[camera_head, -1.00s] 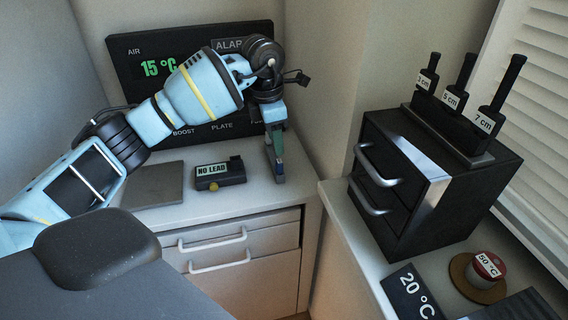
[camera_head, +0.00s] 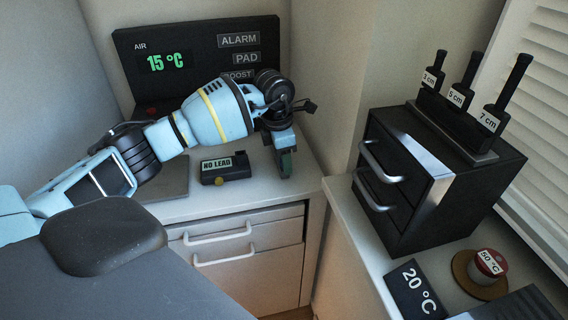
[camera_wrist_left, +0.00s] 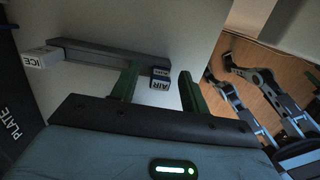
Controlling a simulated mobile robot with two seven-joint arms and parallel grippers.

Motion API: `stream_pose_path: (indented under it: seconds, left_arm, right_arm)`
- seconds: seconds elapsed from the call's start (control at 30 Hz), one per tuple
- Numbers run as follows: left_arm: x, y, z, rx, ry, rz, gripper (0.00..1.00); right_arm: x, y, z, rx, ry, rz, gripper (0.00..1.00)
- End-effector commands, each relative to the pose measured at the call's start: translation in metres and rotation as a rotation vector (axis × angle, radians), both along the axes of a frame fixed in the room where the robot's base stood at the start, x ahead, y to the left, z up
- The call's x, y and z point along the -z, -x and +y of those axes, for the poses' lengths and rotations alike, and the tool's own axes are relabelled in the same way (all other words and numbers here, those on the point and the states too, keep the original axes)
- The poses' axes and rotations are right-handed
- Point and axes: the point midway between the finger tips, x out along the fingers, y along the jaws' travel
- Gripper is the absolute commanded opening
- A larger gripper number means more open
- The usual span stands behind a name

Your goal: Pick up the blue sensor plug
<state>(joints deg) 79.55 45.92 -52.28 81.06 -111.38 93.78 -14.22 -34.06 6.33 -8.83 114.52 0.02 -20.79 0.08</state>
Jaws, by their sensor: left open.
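In the left wrist view a small block labelled AIR (camera_wrist_left: 160,84), with a blue band, sits at the right end of a dark rail (camera_wrist_left: 110,58). It appears between the two green fingers of my left gripper (camera_wrist_left: 157,80); I cannot tell whether they touch it. A white block labelled ICE (camera_wrist_left: 40,59) is at the rail's other end. In the head view my left gripper (camera_head: 286,163) points down over the right end of the white counter (camera_head: 255,193). The plug is hidden there behind the gripper. My right gripper is not in view.
A NO LEAD box (camera_head: 225,169) stands on the counter left of my gripper. A display panel (camera_head: 195,65) is behind my left arm. A black drawer unit (camera_head: 430,185) with several labelled tools on top stands to the right.

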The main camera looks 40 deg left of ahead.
Motion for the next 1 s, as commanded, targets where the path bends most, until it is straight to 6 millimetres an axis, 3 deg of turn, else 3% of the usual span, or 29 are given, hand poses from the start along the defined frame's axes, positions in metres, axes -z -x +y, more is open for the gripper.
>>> stream_pose_path:
  seconds: [0.17, 0.5, 0.83, 1.0]
  left_arm:
    - [0.000, 0.000, 0.000, 0.000, 0.000, 0.000, 0.44]
    - [0.000, 0.000, 0.000, 0.000, 0.000, 0.000, 0.00]
    - [-0.003, 0.000, 0.000, 0.000, 0.000, 0.000, 0.00]
    - [-0.014, 0.000, 0.000, 0.000, 0.001, -0.001, 0.00]
  right_arm:
    - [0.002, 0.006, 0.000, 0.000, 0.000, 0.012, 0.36]
    - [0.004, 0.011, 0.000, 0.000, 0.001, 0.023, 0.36]
    - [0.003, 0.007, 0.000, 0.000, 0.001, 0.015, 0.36]
    - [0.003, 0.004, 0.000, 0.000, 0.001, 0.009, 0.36]
